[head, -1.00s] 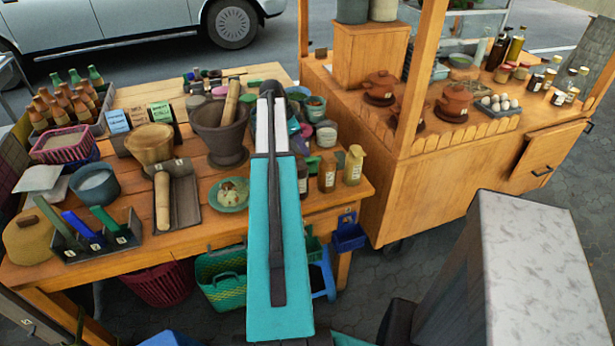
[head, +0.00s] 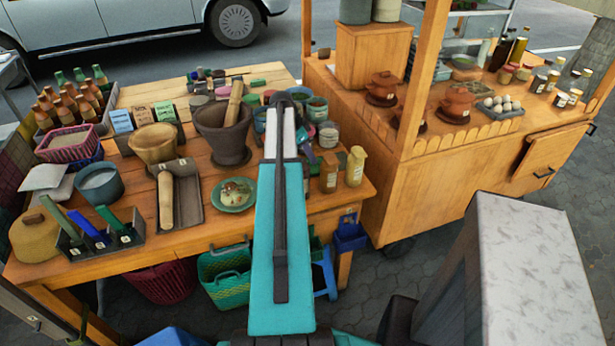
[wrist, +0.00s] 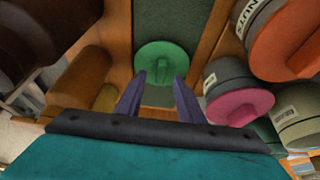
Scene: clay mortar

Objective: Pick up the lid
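In the wrist view a round green lid (wrist: 162,60) with a raised bar handle lies flat on a dark grey-green surface, with wood beside it. My gripper (wrist: 158,97) is open, with its two purple fingers apart. The lid shows just beyond the fingertips, roughly centred between them, with nothing held. I cannot tell the exact height gap. In the head view my gripper (head: 304,143) is partly hidden behind my teal arm, over the right side of the wooden table (head: 330,205). I cannot make out the lid there.
Jars with a pink lid (wrist: 238,104) and an orange lid (wrist: 292,40) stand close at right in the wrist view. A brown cylinder (wrist: 80,80) is close at left. In the head view a mortar with pestle (head: 224,140) and a green plate (head: 234,195) stand left of my arm.

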